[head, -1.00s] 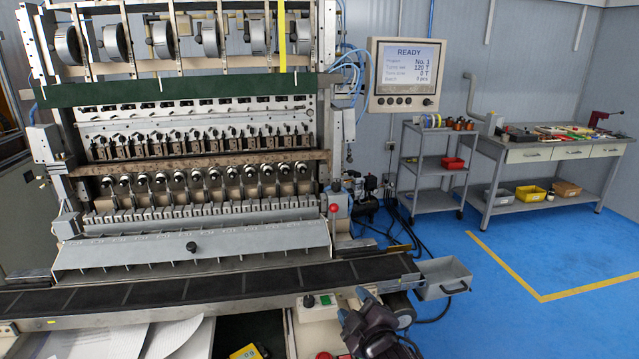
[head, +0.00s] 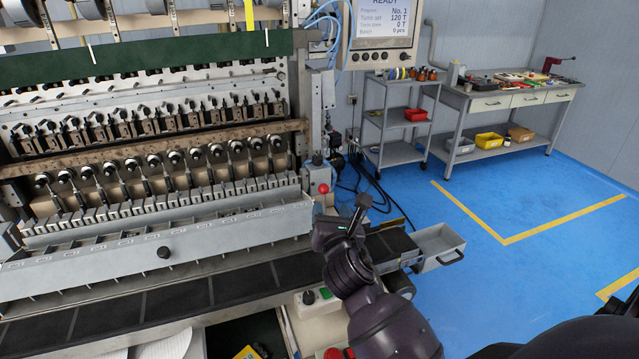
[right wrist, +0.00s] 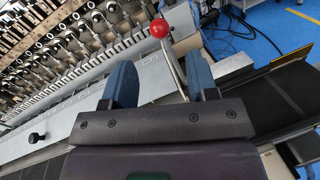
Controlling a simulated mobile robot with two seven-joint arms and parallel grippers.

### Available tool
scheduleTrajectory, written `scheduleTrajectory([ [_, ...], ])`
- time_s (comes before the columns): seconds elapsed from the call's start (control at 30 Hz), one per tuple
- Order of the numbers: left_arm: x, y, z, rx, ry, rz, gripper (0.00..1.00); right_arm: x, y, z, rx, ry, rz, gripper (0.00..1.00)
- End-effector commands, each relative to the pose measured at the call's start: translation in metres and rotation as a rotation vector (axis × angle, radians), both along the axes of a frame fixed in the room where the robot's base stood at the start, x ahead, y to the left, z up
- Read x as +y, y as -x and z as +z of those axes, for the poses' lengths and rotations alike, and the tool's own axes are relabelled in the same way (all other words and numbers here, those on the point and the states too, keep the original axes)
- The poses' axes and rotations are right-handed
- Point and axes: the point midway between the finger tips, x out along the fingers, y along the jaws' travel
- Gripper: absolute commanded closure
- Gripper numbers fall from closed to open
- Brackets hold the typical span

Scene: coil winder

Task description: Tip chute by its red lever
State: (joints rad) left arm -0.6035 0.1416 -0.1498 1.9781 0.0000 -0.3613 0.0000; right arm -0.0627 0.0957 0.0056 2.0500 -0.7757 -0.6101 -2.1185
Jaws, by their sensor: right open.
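The red lever (head: 323,188) stands upright at the right end of the machine, a red ball on a thin metal rod. The chute (head: 215,238) is the long grey sloped trough with a black knob, along the machine's front. My right gripper (head: 345,215) is open and empty, just right of and in front of the lever. In the right wrist view, the red ball (right wrist: 158,28) shows beyond the two fingers (right wrist: 162,80), and its rod runs toward the gap between them. I cannot tell whether the rod is between the fingertips. My left gripper is not in view.
A dark conveyor belt (head: 250,285) runs below the chute to a grey bin (head: 438,250) at its right end. A box with a green button (head: 318,300) sits in front of the belt. A shelf cart and workbench (head: 520,98) stand back right, with clear blue floor before them.

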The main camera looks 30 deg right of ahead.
Motion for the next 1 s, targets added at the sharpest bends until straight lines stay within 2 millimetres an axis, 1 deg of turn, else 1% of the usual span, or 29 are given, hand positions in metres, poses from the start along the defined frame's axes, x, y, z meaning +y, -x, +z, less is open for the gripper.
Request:
scheduleTrajectory([
  [0.13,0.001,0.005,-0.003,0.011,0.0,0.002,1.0,-0.001,-0.002,0.0,0.021,0.044,0.0,0.47],
  [0.27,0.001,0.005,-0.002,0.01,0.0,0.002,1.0,-0.005,-0.011,0.0,0.022,0.047,0.0,0.47],
  [0.7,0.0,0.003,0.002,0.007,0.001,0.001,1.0,-0.034,-0.075,0.001,0.021,0.043,0.0,0.47],
  [0.9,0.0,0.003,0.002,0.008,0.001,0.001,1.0,-0.043,-0.093,0.0,0.021,0.044,0.0,0.47],
  [1.0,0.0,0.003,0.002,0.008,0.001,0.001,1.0,-0.044,-0.097,0.0,0.021,0.044,0.001,0.47],
])
